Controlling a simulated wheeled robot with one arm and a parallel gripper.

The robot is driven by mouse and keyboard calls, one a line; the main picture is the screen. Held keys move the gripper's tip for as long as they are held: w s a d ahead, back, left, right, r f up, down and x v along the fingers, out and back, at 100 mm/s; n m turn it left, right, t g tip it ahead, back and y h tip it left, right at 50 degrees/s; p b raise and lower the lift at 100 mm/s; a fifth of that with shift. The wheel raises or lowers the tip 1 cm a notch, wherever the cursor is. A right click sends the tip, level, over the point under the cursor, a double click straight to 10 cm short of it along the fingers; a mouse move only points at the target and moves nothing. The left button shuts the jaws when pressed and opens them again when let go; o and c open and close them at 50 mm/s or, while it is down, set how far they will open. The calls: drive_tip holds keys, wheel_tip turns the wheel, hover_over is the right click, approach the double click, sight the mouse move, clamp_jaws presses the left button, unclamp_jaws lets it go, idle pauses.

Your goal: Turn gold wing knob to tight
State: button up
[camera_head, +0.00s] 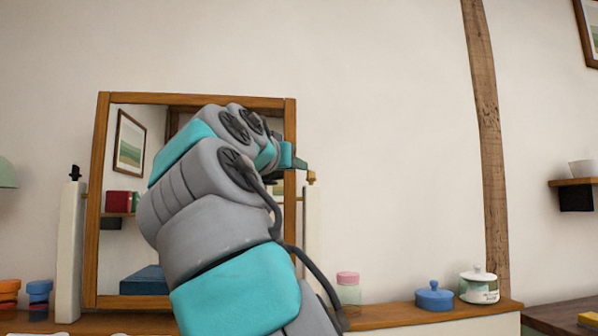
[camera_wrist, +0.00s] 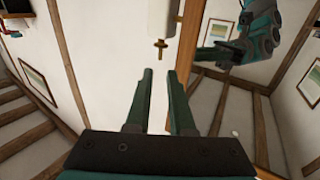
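The gold wing knob (camera_head: 311,177) sits on top of the white post (camera_head: 312,225) at the mirror's right side. In the wrist view the gold wing knob (camera_wrist: 158,47) shows at the end of the white post (camera_wrist: 161,18), just past the fingertips and roughly in line with the gap between them. My gripper (camera_wrist: 159,72) is open, with nothing between its two dark green fingers. In the head view my gripper (camera_head: 302,164) is beside the knob, partly hidden behind my arm. I cannot tell the exact distance, but the knob is not between the fingers.
A wood-framed mirror (camera_head: 102,200) stands behind my arm, with a black knob (camera_head: 75,172) on its left post. On the shelf are orange and blue jars (camera_head: 39,298), a pink-lidded jar (camera_head: 348,290), a blue pot (camera_head: 434,298) and a white lidded pot (camera_head: 479,287).

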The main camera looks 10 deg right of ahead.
drive_tip(key=shift+s+d, duration=0.1)
drive_tip(key=shift+d, duration=0.05)
drive_tip(key=shift+c, duration=1.2)
drive_tip(key=s+d+m+y, duration=0.1)
drive_tip(key=d, duration=0.1)
drive_tip(key=s+d+r+m+y, duration=0.1)
drive_tip(key=d+y, duration=0.1)
drive_tip(key=s+d+m+y+b, duration=0.1)
drive_tip(key=d, duration=0.2)
drive_tip(key=shift+s+r+m+t+y, duration=0.15)
drive_tip(key=shift+s+m+t+y, duration=0.15)
drive_tip(key=shift+t, duration=0.1)
clamp_jaws()
drive_tip(key=s+d+f+m+t+y, duration=0.1)
drive_tip(key=s+d+m+y, duration=0.3)
drive_tip(key=y, duration=0.3)
drive_tip(key=m+y, duration=0.1)
drive_tip(key=y, duration=0.1)
approach(312, 172)
drive_tip(key=w+d, duration=0.2)
drive_tip(key=w, duration=0.2)
drive_tip(key=shift+w+a+f, duration=0.1)
drive_tip(key=shift+w+a, duration=0.35)
drive_tip(key=shift+a, duration=0.4)
drive_tip(key=shift+w+a, duration=0.45)
drive_tip(key=shift+a, duration=0.4)
